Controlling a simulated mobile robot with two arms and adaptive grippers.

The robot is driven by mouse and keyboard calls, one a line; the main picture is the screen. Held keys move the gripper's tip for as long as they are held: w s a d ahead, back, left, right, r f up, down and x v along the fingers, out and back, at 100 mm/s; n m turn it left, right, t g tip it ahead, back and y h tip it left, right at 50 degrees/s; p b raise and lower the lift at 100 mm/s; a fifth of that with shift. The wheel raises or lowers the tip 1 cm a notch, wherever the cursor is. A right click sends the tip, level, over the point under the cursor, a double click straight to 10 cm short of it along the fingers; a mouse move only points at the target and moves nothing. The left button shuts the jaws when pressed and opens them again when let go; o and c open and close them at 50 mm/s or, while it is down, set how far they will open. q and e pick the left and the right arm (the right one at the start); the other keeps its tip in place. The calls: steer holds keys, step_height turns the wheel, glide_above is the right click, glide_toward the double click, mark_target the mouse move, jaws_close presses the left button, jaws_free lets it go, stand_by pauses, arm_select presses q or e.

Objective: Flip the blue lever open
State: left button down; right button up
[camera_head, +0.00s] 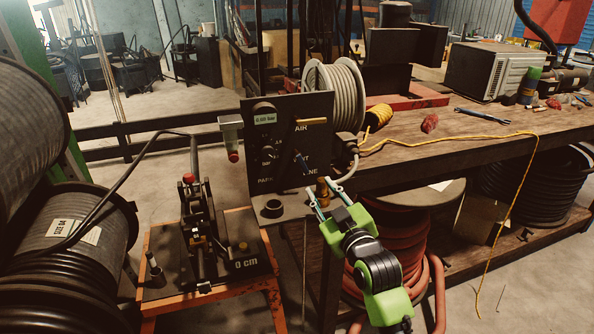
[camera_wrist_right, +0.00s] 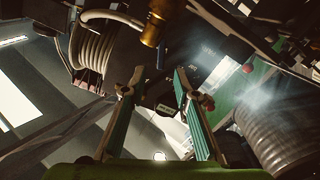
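The blue lever (camera_head: 301,161) is a small dark-blue handle on the front of the black control panel (camera_head: 262,150), low on its right side. It slants down to the right. A narrow bluish piece in the right wrist view (camera_wrist_right: 161,56), beyond the fingertips, looks like the same lever. My right gripper (camera_head: 324,190) is in front of the panel, below and right of the lever. Its teal fingers are spread with nothing between them, as the right wrist view (camera_wrist_right: 158,88) also shows. The fingers look apart from the lever. My left gripper is not in view.
A brass lever (camera_head: 310,121) is higher on the panel. A brass fitting (camera_head: 322,190) stands by the right fingers. A hose reel (camera_head: 335,92) is behind the panel on the wooden workbench (camera_head: 455,150). An orange stand (camera_head: 214,225) with a crimping device is at left.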

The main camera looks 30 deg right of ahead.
mark_target(304, 166)
steer(key=p+x, duration=0.1)
steer(key=x, duration=1.2)
steer(key=shift+w+a, duration=0.15)
jaws_close()
